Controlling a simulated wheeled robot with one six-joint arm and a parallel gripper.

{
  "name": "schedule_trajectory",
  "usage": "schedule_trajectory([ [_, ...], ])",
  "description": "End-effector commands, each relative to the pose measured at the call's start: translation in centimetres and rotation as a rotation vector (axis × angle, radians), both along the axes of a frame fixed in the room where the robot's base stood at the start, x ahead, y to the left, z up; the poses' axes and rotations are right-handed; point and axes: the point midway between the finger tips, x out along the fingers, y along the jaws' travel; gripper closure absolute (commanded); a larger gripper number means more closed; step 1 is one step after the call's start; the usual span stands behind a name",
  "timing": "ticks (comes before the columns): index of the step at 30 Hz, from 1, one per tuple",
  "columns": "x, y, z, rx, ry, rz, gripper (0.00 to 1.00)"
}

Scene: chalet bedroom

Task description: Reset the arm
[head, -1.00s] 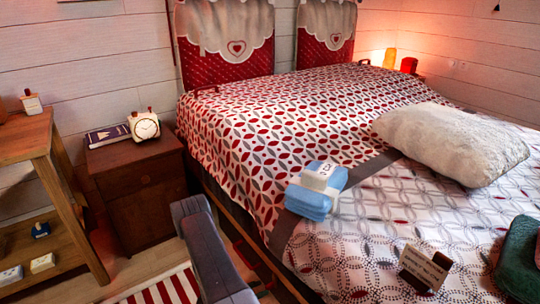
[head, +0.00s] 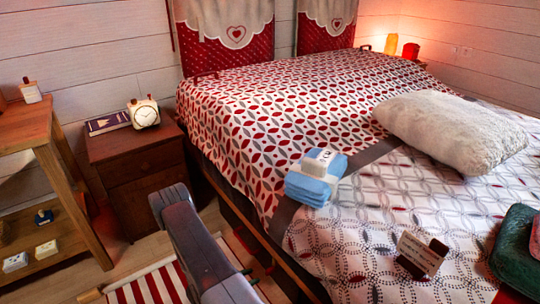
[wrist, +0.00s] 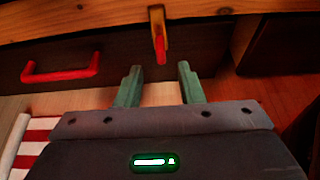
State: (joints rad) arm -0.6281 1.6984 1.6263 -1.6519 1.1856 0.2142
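My gripper (wrist: 158,88) shows in the wrist view with its two greenish fingers apart and nothing between them. Beyond the fingertips are a dark wooden front (wrist: 200,45) with a red handle (wrist: 60,68) at the left, and a red-tipped upright piece at the top middle. I cannot tell whether the fingers touch anything.
An alarm clock (head: 145,115) and a dark book (head: 107,123) sit on the nightstand. A wooden shelf (head: 45,150) stands at the left. Folded blue towels (head: 312,188), a white pillow (head: 450,130) and a small card (head: 420,255) lie on the bed.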

Motion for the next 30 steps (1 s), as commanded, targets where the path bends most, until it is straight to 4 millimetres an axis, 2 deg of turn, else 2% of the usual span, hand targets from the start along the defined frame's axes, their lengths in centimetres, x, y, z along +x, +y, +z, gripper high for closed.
schedule_trajectory([
  [19, 5.1, -7.1, -3.8, 0.000, -0.001, -0.004, 0.65],
  [30, 4.8, -7.3, -3.5, -0.078, 0.103, 0.002, 0.65],
])
